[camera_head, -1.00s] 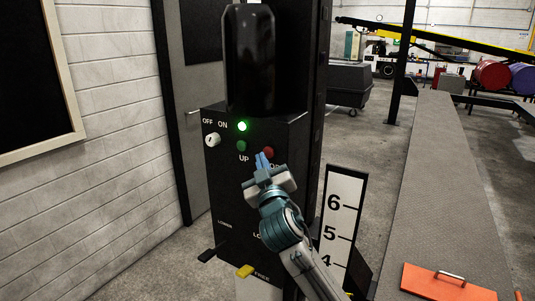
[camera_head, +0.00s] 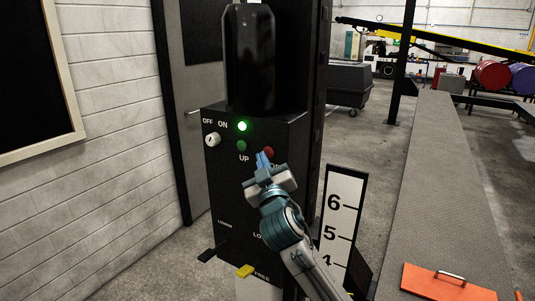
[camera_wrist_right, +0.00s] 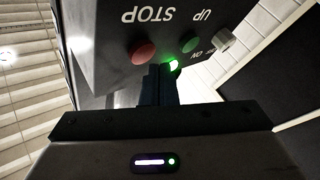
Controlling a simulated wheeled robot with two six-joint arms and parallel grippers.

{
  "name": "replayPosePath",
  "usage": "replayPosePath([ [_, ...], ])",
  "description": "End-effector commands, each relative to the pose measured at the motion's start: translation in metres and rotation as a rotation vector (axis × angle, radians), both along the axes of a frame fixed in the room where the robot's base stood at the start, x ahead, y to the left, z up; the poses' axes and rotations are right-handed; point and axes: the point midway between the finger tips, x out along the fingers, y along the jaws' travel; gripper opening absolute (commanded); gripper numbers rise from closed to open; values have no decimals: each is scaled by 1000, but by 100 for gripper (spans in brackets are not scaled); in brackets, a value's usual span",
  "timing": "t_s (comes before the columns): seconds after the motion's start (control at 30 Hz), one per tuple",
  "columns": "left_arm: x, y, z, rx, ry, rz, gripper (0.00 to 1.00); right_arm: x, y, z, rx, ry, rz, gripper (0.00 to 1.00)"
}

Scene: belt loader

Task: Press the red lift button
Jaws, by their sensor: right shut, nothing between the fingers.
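In the right wrist view the red button (camera_wrist_right: 143,52) appears upside down beside the word STOP. My right gripper (camera_head: 262,156) is shut and empty, its blue fingertips just left of and below the red button in the head view. In the wrist view the fingertips (camera_wrist_right: 160,70) overlap the panel between the red button and the lit green lamp (camera_wrist_right: 173,65). I cannot tell whether they touch the panel. My left gripper is not in view.
A white OFF/ON knob (camera_head: 211,140) is at the box's left. A black lever (camera_head: 208,254) and a yellow lever (camera_head: 245,271) stick out low on the box. A numbered scale board (camera_head: 341,215) stands right of my arm. A grey ramp (camera_head: 440,180) with an orange plate (camera_head: 447,284) lies further right.

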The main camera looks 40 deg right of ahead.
Motion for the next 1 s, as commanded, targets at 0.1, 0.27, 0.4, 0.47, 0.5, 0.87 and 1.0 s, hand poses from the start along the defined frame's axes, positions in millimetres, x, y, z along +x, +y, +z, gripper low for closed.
replayPosePath([
  [0.1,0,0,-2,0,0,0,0,2,-4,0,-2,0,-1,0],
  [0.27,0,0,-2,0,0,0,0,2,-6,0,0,0,0,0],
  [0.4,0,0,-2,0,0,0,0,2,-6,0,0,0,0,0],
  [0.47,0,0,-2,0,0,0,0,2,-6,0,0,0,0,0],
  [0.5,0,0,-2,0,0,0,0,2,-6,0,0,0,0,0],
  [0.87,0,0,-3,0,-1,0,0,4,-9,0,-1,0,0,0],
  [1.0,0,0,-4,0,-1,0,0,4,-11,0,-1,0,0,0],
])
